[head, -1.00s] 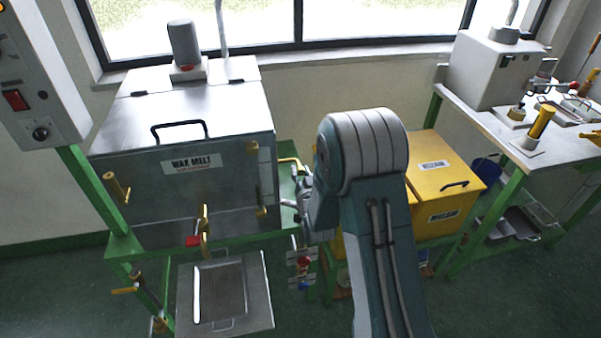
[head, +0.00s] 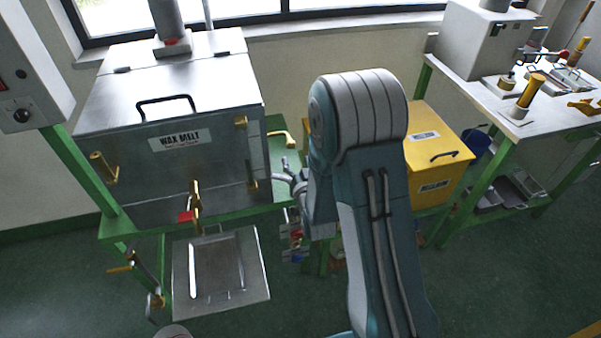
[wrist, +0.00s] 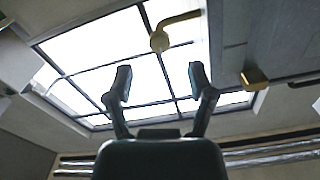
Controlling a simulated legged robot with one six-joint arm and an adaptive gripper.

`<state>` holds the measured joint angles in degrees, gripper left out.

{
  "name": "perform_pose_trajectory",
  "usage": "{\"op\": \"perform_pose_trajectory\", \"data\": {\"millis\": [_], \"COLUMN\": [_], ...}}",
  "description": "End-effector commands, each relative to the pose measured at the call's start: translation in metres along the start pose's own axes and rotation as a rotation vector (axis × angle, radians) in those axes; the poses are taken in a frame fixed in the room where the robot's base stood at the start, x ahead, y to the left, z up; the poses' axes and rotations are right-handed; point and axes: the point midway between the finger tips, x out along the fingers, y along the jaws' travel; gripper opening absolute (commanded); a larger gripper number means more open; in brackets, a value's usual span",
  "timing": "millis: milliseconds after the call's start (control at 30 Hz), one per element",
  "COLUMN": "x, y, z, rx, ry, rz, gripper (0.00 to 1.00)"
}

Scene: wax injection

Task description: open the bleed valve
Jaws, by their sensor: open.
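The wax melt tank (head: 190,105) stands at the left in the head view, with several brass handles and fittings on its front. A yellow bent lever (head: 284,137) shows just right of the tank, close to my gripper (head: 288,172). In the wrist view a yellow bent handle (wrist: 178,22) with a round end hangs above and beyond my gripper (wrist: 160,82). The two fingers are spread, with nothing between them, and apart from the handle. No label tells which handle is the bleed valve. My arm hides part of the area right of the tank.
A brass fitting (wrist: 253,78) sits right of the fingers in the wrist view. A green frame (head: 285,200) carries the tank, with a metal tray (head: 255,285) below. A yellow box (head: 440,175) and a workbench (head: 475,80) stand to the right. The floor in front is open.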

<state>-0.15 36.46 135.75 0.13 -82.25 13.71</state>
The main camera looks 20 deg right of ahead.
Motion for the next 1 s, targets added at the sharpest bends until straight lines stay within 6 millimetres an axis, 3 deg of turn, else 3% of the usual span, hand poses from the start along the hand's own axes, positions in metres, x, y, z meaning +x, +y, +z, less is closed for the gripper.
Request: {"op": "perform_pose_trajectory", "data": {"millis": [100, 300, 867, 1000], "x": [-0.024, -0.046, -0.049, -0.045], "y": [0.000, 0.000, 0.000, -0.003], "z": [0.001, 0.001, 0.001, -0.010], "rx": [0.000, 0.000, -0.001, -0.009], "ry": [-0.003, -0.001, -0.002, -0.037], "rz": [0.000, 0.000, 0.000, 0.009], "gripper": [0.71, 0.71, 0.71, 0.71]}}
